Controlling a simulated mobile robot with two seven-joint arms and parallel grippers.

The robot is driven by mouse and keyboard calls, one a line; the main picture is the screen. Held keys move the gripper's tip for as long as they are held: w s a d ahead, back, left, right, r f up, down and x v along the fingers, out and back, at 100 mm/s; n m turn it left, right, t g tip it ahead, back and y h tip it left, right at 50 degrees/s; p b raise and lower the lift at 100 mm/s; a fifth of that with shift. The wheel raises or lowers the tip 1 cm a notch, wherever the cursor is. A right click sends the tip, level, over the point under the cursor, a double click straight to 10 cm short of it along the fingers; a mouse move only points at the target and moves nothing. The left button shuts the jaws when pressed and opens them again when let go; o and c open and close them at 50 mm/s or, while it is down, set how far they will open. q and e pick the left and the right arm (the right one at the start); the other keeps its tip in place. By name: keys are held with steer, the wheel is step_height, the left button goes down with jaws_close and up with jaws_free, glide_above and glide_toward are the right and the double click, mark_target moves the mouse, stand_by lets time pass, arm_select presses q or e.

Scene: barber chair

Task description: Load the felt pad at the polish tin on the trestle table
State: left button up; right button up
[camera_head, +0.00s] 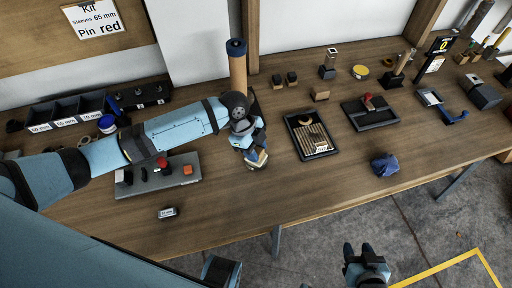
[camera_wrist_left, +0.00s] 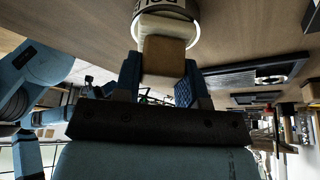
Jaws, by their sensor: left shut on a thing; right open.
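My left gripper (camera_head: 252,150) is low over the front middle of the trestle table (camera_head: 235,205). It is shut on the felt pad (camera_head: 262,157), a tan block with a cream felt face. In the left wrist view the pad (camera_wrist_left: 165,52) sits between the fingers of my left gripper (camera_wrist_left: 160,80). The polish tin (camera_wrist_left: 165,8), round with a pale rim and dark lettering, is directly beyond the felt face. I cannot tell whether they touch. In the head view the gripper mostly hides the tin. My right gripper (camera_head: 360,250) is open and empty, off the table's front edge.
A black tray with slats (camera_head: 312,138) lies close right of my left gripper. A grey fixture (camera_head: 160,178) is to its left, and a tall wooden post (camera_head: 238,70) stands behind. A blue cloth (camera_head: 384,164) lies near the front edge. Bare tabletop lies in front.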

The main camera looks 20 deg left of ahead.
mark_target(256, 149)
arm_select(q)
steer(key=shift+r+p, duration=3.05)
steer(key=shift+r, duration=0.4)
steer(key=shift+w, duration=0.1)
